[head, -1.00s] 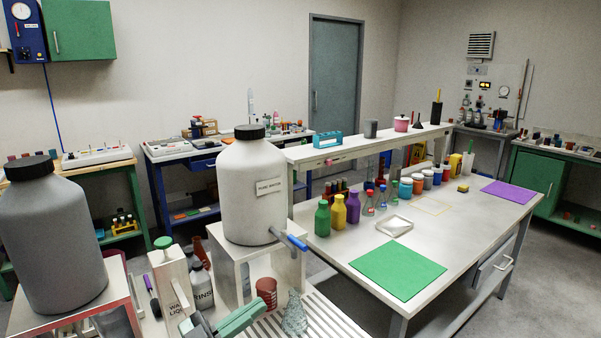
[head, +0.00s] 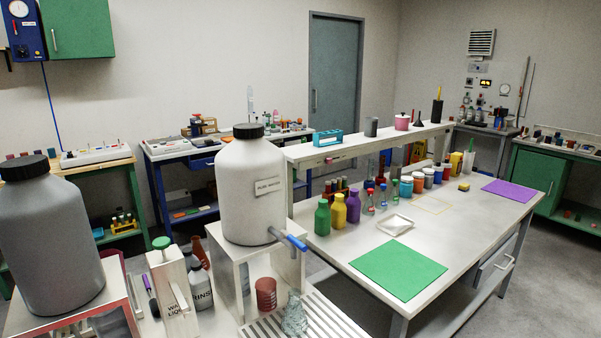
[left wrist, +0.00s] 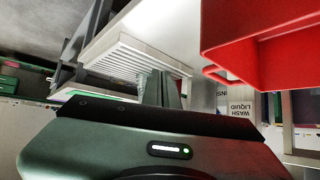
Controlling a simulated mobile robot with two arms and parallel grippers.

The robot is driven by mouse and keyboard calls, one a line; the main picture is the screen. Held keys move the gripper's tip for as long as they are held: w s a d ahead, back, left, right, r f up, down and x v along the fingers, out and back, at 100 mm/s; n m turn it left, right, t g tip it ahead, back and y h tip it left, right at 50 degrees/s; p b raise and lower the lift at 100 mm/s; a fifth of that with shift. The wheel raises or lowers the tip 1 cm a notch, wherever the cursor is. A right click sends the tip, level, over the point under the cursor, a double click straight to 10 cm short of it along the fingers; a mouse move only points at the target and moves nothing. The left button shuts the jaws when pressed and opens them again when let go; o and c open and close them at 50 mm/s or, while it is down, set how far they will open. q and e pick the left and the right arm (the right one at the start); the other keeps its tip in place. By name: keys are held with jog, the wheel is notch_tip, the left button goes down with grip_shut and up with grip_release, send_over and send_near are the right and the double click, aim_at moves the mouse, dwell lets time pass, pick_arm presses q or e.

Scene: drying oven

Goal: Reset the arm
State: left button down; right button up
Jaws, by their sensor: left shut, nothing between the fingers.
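My left gripper is out of the head view at this moment. In the left wrist view its two grey fingers (left wrist: 160,90) are shut together with nothing between them, in front of the slatted white rack. A red stand (left wrist: 255,60) fills the upper right of that view, close beside the gripper. The wash liquid container (left wrist: 238,107) shows behind the fingers to the right. My right gripper is not in view.
A white pure water jug (head: 251,190) with a blue tap stands on a white stand. A large grey jug (head: 50,240) stands at the left. The slatted rack (head: 320,320) and a glass flask (head: 295,315) are at the bottom. A green mat (head: 400,271) lies on the table.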

pick_arm(q)
jog(key=s+a+f+n+g+y, duration=0.1)
jog(key=s+a+f+g, duration=0.15)
jog(key=s, duration=0.55)
jog(key=s+a+f+g+y, duration=0.1)
jog(key=s+a+f+g, duration=0.2)
jog(key=s, duration=0.6)
notch_tip(320, 180, down, 25)
jog(key=s+g, duration=0.1)
jog(key=g, duration=0.1)
jog(key=s+a+f+g, duration=0.1)
jog(key=s+a+f, duration=0.2)
jog(key=s+f, duration=1.3)
jog(key=shift+s+a+f+y, duration=0.15)
jog(key=shift+s+f+y, duration=0.2)
jog(key=shift+s, duration=0.35)
